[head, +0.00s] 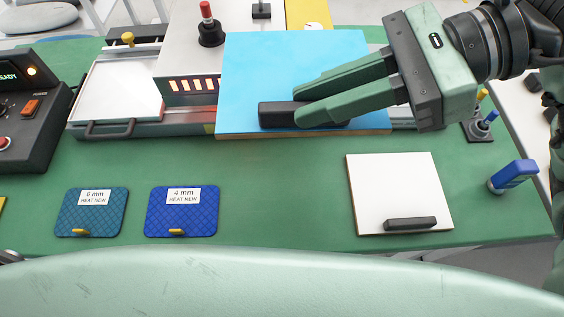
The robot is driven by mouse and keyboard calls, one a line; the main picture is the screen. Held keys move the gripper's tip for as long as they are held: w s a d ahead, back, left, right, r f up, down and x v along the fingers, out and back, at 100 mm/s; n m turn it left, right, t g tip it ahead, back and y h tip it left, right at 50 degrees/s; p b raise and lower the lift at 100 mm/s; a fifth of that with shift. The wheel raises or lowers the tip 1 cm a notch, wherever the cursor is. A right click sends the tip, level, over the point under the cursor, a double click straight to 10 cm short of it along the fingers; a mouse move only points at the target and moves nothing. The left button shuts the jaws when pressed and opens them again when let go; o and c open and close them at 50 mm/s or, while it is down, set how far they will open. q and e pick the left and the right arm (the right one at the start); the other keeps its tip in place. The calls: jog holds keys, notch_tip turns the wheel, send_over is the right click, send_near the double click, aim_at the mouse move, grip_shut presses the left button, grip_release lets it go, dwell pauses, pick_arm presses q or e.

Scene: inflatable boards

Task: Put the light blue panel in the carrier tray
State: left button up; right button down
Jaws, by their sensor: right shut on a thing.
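The light blue panel (290,70) is a flat square with a black bar handle near its front edge and a thin brown edge. My right gripper (300,103) comes in from the right, its green fingers shut on the handle. The panel covers the machine's right part; whether it rests there or is held above, I cannot tell. What looks like the carrier tray (88,131) is a grey metal frame at the left, with a white surface and a dark front handle. Anything under the panel is hidden. My left gripper is not in view.
A white panel with a dark handle (390,179) lies at right, near a blue-capped bottle (513,175). Two blue pads, 6 mm (98,218) and 4 mm (186,219), lie front left. A control box (30,105) stands far left. The green mat's middle is clear.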

notch_tip(320, 180, down, 28)
jog(key=shift+r, duration=0.15)
jog(key=shift+b, duration=0.3)
jog(key=c, duration=1.8)
grip_release()
jog(key=o, duration=0.4)
jog(key=shift+o, duration=0.2)
